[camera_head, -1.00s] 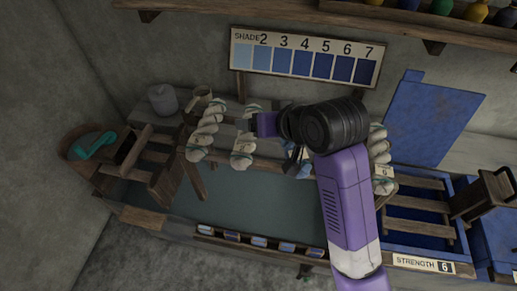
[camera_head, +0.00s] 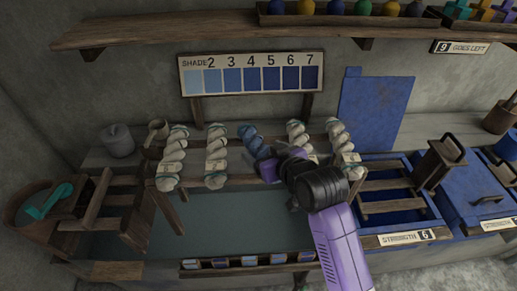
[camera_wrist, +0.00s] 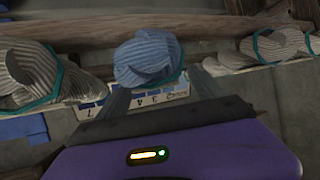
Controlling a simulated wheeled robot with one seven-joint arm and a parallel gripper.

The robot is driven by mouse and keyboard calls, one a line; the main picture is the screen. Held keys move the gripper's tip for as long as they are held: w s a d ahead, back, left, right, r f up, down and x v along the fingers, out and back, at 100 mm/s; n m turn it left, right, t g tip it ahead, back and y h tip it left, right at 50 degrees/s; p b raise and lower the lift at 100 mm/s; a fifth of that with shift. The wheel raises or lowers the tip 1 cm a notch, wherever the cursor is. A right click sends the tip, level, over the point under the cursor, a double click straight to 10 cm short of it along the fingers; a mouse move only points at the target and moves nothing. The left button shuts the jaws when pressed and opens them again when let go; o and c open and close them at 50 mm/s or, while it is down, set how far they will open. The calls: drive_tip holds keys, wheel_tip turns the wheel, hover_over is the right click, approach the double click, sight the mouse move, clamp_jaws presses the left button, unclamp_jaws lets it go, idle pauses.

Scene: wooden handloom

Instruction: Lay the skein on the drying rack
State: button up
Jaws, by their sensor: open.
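A blue twisted skein (camera_head: 252,138) lies across the wooden rails of a rack (camera_head: 197,181), with white skeins on both sides of it. In the wrist view the blue skein (camera_wrist: 147,57) is straight ahead, between and just beyond my two fingertips. My gripper (camera_head: 262,162) is open at the lower end of the blue skein and covers that end in the head view. I cannot tell whether the fingers touch it. White skeins (camera_head: 216,157) with teal ties and small tags lie to its left, and more white skeins (camera_head: 343,143) to its right.
A shade board (camera_head: 250,75) stands behind the rack. A greenish vat (camera_head: 220,225) lies below it. To the right is a blue vat marked strength 6 with wooden slats (camera_head: 395,206) and a wooden box-like piece (camera_head: 440,160). A shelf (camera_head: 180,28) with dye pots runs above.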

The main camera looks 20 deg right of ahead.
sight(259, 149)
drive_tip(key=shift+x, duration=1.6)
